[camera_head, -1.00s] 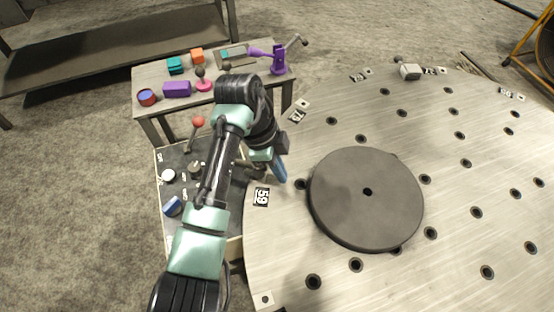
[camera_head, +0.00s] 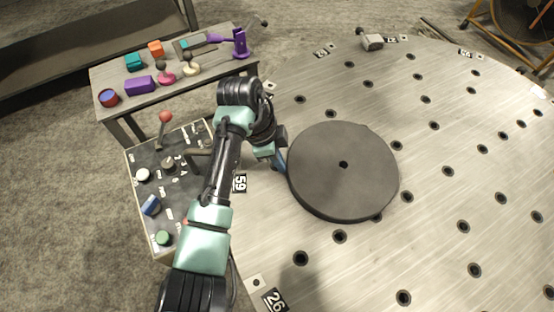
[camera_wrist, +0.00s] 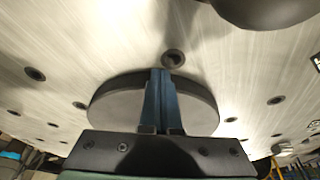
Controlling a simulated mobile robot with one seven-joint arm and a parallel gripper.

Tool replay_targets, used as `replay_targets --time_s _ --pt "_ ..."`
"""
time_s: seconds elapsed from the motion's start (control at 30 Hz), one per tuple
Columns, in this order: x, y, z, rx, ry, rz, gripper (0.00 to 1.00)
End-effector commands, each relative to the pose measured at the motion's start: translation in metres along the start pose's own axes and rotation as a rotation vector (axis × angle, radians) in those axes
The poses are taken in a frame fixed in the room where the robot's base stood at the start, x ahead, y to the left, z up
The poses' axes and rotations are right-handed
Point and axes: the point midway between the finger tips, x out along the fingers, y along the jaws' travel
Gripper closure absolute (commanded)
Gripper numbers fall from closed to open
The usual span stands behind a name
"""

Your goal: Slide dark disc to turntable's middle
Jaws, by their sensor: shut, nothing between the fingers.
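The dark disc (camera_head: 365,185) lies flat on the pale metal turntable (camera_head: 455,190), near its left edge, with a small hole in its middle. My gripper (camera_head: 282,165) is at the disc's left side, low by its rim. The blue fingers are close against the rim or touching it; I cannot tell which. In the wrist view the shut fingers (camera_wrist: 160,73) stand in front of the disc (camera_wrist: 108,108) and hide part of its middle. Nothing is between them.
A control panel (camera_head: 190,165) with a red-knobbed lever and several knobs stands left of the turntable. Behind it a small table (camera_head: 120,70) holds coloured blocks and a purple clamp. A grey fixture (camera_head: 371,40) sits at the turntable's far edge. The turntable right of the disc is clear.

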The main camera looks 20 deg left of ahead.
Motion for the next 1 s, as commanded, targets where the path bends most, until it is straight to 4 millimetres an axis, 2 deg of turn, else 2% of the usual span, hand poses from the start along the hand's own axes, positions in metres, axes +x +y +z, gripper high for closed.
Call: replay_targets --time_s 0.03,0.2,0.8,1.0 --pt "0.003 0.002 -0.018 0.014 0.011 0.006 1.00" --pt "0.016 0.003 -0.065 0.019 0.014 0.008 1.00" --pt "0.065 0.004 -0.217 0.018 0.015 0.002 1.00" --pt "0.076 0.004 -0.255 0.015 0.015 0.002 1.00"
